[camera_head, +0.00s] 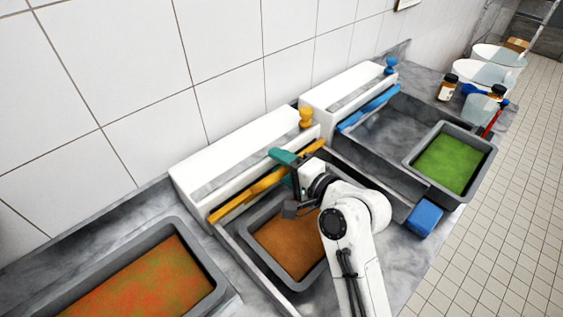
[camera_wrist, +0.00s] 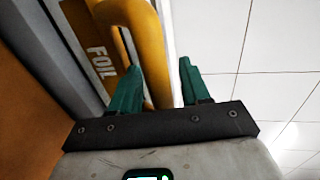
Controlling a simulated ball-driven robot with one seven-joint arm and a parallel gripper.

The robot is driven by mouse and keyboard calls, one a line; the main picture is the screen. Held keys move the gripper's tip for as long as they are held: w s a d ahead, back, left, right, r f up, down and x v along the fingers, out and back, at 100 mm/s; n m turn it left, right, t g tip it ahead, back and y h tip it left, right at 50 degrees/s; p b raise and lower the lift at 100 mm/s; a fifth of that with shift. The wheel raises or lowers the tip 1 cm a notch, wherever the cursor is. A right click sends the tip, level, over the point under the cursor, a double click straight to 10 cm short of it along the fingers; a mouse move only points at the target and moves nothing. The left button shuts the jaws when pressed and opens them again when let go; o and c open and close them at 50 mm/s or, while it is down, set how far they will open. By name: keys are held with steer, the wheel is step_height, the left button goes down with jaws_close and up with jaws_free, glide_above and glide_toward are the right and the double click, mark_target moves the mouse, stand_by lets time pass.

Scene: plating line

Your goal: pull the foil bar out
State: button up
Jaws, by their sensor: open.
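The foil bar (camera_head: 240,203) is a long yellow bar along the front of the left white box, above a tank of brown liquid. In the wrist view, a thick yellow handle (camera_wrist: 152,40) curves beside a strip lettered FOIL (camera_wrist: 101,62). My gripper (camera_head: 287,168) has green fingers and is at the bar's middle, partly hiding it in the head view. In the wrist view my gripper (camera_wrist: 160,68) is open, with the yellow handle between its fingers, closer to the left finger. Contact cannot be told.
A matching blue bar (camera_head: 369,108) fronts the right white box. Trays of orange-green (camera_head: 218,293) and green liquid (camera_head: 490,158) stand at either side. A blue block (camera_head: 425,218), bottles (camera_head: 447,87) and buckets are to the right. The tiled wall is close behind.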

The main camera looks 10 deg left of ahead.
jaws_close()
stand_by(0.5)
